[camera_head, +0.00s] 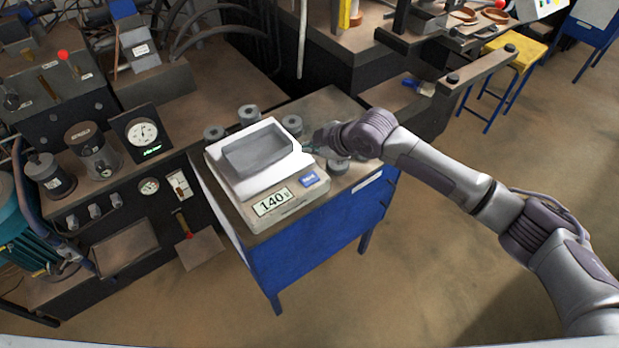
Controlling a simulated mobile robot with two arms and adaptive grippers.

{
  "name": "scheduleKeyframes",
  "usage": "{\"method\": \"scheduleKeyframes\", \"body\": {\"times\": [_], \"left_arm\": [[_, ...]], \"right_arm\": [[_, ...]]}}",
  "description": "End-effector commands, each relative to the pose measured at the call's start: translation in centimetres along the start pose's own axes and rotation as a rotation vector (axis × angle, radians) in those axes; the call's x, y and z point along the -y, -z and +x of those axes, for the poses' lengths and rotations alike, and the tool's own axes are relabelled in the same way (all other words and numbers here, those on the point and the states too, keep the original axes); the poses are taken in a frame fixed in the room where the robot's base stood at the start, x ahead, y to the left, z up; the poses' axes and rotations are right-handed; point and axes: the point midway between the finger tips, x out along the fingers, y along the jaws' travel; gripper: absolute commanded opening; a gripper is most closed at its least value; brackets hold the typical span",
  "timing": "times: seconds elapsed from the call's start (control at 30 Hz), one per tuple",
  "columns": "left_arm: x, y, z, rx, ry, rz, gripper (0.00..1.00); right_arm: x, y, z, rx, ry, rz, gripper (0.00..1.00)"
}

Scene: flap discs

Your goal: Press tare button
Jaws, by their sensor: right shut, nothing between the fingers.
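A white scale (226,190) stands on a blue metal table (300,252). A grey tray (256,152) rests on top of the scale. My right gripper (309,147) is at the scale's right side, behind the blue button and apart from it in the picture. It is shut and empty; its fingertips are small and partly hidden by the wrist. My left gripper is not in view.
Several grey discs or weights stand on the table behind and right of the scale, including one (248,114) at the back. A dark machine with gauges (141,132) stands close on the left. Open floor (440,240) lies to the right, with a yellow stool (516,52) farther back.

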Motion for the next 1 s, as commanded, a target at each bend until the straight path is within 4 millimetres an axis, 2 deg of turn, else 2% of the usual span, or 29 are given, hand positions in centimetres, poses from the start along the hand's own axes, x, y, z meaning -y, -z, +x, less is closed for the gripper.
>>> {"method": "scheduleKeyframes", "body": {"times": [0.27,0.5,0.73,1.0], "left_arm": [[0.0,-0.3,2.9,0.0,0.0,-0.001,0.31],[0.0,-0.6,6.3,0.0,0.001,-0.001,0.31],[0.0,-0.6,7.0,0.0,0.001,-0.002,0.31],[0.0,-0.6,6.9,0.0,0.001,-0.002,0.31]], "right_arm": [[1.6,-1.6,2.2,0.0,0.001,0.0,0.0],[3.5,-3.4,4.7,0.0,0.0,0.0,0.0],[4.3,-4.2,5.9,-0.001,0.001,0.002,0.0],[4.4,-4.3,6.0,-0.001,0.0,0.001,0.0]]}}
